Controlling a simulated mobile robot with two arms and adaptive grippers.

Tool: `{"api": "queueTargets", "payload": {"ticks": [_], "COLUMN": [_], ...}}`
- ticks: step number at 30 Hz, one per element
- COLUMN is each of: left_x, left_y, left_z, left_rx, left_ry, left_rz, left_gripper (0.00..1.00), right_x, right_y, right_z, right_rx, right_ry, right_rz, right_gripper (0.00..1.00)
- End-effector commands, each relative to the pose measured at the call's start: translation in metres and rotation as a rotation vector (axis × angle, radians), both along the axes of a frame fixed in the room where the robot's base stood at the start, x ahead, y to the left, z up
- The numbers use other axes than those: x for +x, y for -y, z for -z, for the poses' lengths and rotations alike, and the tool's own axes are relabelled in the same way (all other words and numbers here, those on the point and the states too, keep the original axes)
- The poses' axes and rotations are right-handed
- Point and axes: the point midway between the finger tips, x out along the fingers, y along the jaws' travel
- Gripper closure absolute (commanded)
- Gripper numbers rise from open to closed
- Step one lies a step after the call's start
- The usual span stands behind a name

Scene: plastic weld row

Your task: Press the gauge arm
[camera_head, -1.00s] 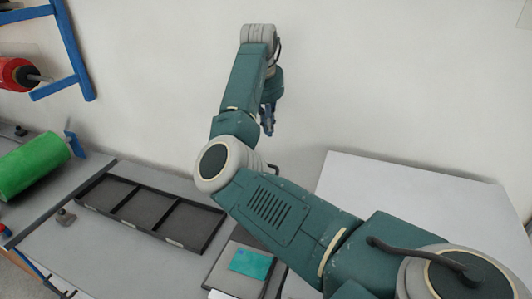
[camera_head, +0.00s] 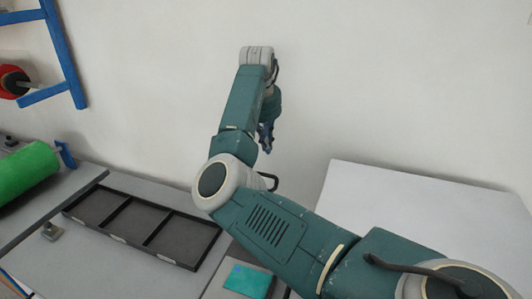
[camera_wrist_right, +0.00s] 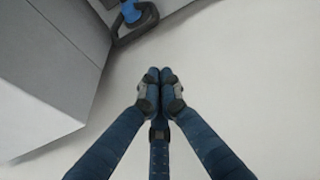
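My right gripper (camera_head: 266,138) hangs from the teal arm in front of the bare wall in the head view, above the bench. In the right wrist view its blue fingers (camera_wrist_right: 160,84) are together at the tips, with nothing seen between them. No gauge arm can be made out for certain in either view. A dark curved part with a blue knob (camera_wrist_right: 131,13) shows at the top of the right wrist view, beyond and apart from the fingertips; I cannot tell what it is. My left gripper is not in view.
A black three-compartment tray (camera_head: 103,238) lies on the bench. A green roll (camera_head: 25,173) and a blue frame (camera_head: 63,50) are at the left. A teal piece (camera_head: 248,281) lies beside my arm. A white panel (camera_head: 420,215) is at right. A grey box (camera_wrist_right: 50,70) fills the wrist view's left.

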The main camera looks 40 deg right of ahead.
Motion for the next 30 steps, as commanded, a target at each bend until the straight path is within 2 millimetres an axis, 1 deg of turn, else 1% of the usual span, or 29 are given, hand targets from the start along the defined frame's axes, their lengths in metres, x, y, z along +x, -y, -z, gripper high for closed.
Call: {"api": "queueTargets", "payload": {"ticks": [5, 12, 13, 14, 15, 21, 30], "left_x": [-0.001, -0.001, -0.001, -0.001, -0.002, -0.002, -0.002], "left_y": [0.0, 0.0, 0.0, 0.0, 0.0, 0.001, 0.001], "left_z": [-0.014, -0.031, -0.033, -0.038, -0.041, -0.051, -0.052], "left_rx": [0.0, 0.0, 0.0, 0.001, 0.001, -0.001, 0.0], "left_ry": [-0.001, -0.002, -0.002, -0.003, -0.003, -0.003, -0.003], "left_rz": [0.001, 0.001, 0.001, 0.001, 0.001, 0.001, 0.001], "left_gripper": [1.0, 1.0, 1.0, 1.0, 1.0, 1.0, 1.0], "right_x": [0.003, 0.008, 0.009, 0.008, 0.005, -0.004, -0.008], "right_y": [0.007, 0.018, 0.019, 0.012, 0.007, -0.009, -0.014], "right_z": [0.031, 0.081, 0.085, 0.077, 0.075, 0.068, 0.068], "right_rx": [0.002, 0.002, 0.001, 0.001, 0.0, 0.001, 0.0], "right_ry": [-0.004, -0.005, -0.002, 0.003, 0.003, 0.002, 0.0], "right_rz": [-0.001, 0.0, 0.0, -0.001, -0.001, 0.0, 0.0], "right_gripper": [1.0, 1.0, 1.0, 1.0, 1.0, 1.0, 1.0]}}
